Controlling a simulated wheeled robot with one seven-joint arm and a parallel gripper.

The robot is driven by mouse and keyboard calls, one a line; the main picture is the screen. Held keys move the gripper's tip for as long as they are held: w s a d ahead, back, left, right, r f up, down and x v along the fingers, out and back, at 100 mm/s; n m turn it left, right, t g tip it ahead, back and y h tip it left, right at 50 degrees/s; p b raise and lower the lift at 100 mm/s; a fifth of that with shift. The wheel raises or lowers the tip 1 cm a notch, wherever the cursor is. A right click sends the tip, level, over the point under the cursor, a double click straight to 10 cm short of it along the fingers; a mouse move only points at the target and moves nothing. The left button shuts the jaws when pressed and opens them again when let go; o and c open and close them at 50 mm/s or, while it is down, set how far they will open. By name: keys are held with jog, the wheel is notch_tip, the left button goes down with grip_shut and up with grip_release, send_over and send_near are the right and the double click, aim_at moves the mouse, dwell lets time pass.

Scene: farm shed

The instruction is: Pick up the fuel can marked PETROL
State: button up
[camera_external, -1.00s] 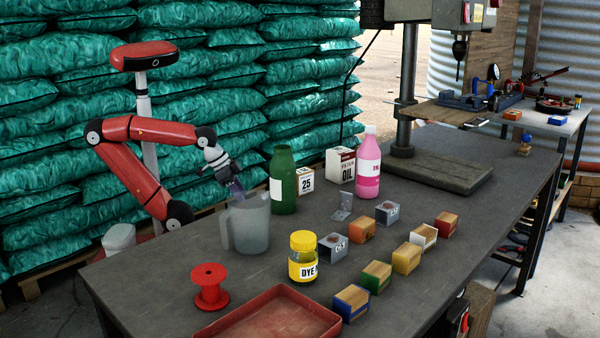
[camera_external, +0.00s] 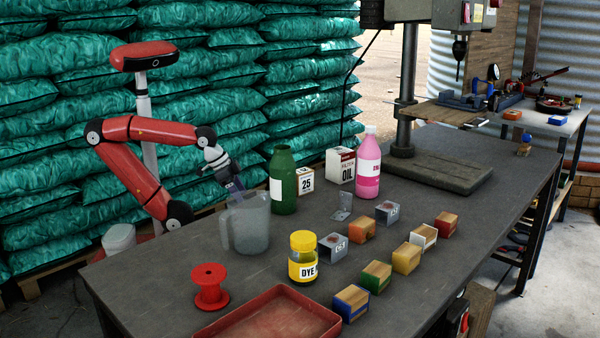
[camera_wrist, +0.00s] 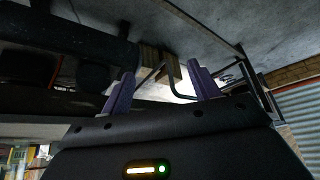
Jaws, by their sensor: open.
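I cannot make out a fuel can marked PETROL in either view. My gripper (camera_external: 235,190) is just above the rim of a grey jug (camera_external: 246,226) at the left of the workbench; I cannot tell whether its fingertips are over the jug or behind it. The wrist view shows its two purple fingers (camera_wrist: 160,88) spread apart with nothing between them. A green bottle (camera_external: 284,190) with a pale label stands right of the gripper. A pink bottle (camera_external: 368,172) stands further right; its lettering is too small to read.
On the workbench (camera_external: 180,275) are a box marked 25 (camera_external: 306,181), an OIL box (camera_external: 341,165), a yellow-lidded DYE jar (camera_external: 303,258), a red spool (camera_external: 210,287), a red tray (camera_external: 268,322) and several small blocks. A drill press (camera_external: 440,170) stands at the back right.

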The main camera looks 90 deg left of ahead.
jog(key=o, duration=0.6)
jog(key=shift+c, duration=0.2)
